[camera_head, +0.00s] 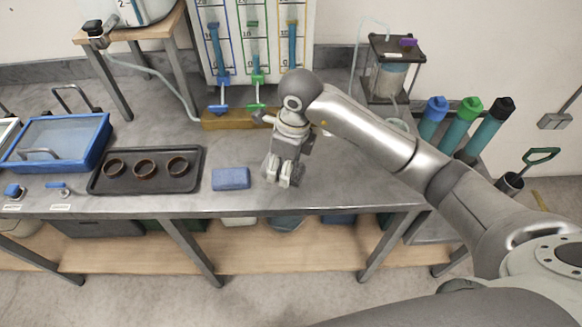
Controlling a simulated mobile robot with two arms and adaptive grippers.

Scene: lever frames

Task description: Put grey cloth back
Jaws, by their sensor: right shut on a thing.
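My right gripper (281,177) points down over the front part of the steel worktop, just right of a blue sponge-like block (231,178). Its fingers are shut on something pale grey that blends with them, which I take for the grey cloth. Its outline and folds cannot be made out. No other grey cloth shows on the worktop. My left gripper is not in view.
A dark tray (195,184) with three brown rings lies left of the block. A blue-rimmed bin (105,135) stands farther left. Colored cylinders (470,118) stand at right. The worktop right of my gripper is clear.

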